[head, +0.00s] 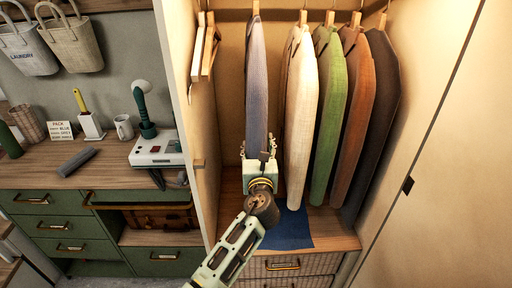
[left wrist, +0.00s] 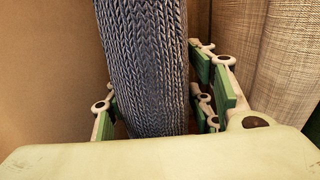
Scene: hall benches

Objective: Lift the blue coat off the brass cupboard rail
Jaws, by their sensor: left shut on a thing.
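The blue coat (head: 257,90) hangs edge-on in the open cupboard, the leftmost garment on the rail (head: 278,14). The top of its wooden hanger (head: 256,8) reaches the frame's upper edge, so I cannot tell how its hook sits on the rail. My left gripper (head: 262,155) is at the coat's lower end, shut on it. In the left wrist view the coat's blue-grey knit (left wrist: 145,65) stands between the green-padded fingers. My right gripper is not in view.
Cream (head: 299,95), green (head: 328,120), rust (head: 355,115) and dark (head: 376,120) garments hang close to the right. Empty hangers (head: 205,48) are at the left wall. A blue cloth (head: 287,230) lies on the cupboard floor. A cluttered counter (head: 35,170) stands left.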

